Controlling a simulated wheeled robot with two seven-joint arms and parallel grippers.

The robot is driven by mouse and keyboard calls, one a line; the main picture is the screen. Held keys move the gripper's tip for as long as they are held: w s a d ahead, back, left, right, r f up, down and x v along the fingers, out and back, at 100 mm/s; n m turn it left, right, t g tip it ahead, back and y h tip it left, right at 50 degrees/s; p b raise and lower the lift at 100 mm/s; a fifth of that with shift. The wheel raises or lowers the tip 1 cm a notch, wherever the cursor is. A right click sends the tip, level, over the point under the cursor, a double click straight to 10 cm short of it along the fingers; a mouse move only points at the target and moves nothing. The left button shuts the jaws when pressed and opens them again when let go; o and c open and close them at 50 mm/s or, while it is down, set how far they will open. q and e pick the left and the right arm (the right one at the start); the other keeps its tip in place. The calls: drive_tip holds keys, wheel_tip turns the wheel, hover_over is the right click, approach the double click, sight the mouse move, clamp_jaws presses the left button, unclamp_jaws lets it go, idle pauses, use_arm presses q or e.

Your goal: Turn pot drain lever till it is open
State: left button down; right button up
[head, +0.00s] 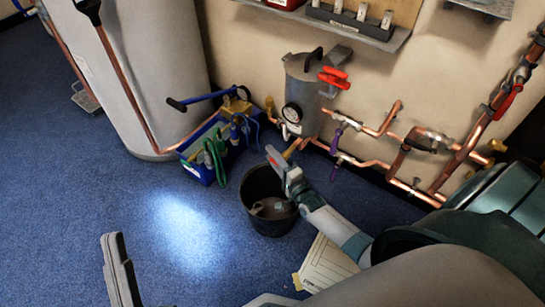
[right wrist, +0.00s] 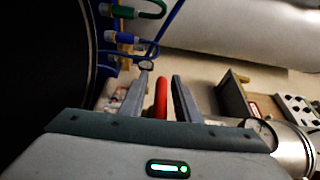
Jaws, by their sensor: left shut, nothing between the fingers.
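The grey pot (head: 305,85) stands against the wall with a round gauge (head: 292,113) on its front. A brass outlet (head: 292,148) is low on it, above the black bucket (head: 262,185). My right gripper (head: 274,160) is at this outlet, over the bucket. In the right wrist view, my right gripper (right wrist: 160,95) is open, with a red lever (right wrist: 161,100) between its fingers and a gap on both sides. The lever is mostly hidden behind the gripper in the head view. My left gripper (head: 112,250) is shut and empty over the floor at lower left.
A blue tool tote (head: 205,165) stands left of the bucket. Copper pipes (head: 375,165) with valves run along the wall to the right. A red-handled valve (head: 335,77) is on the pot's upper right. A paper sheet (head: 325,268) lies near my right arm. Blue carpet at left is clear.

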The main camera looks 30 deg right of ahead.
drive_tip(key=shift+w, duration=0.1)
drive_tip(key=shift+c, duration=0.5)
clamp_jaws()
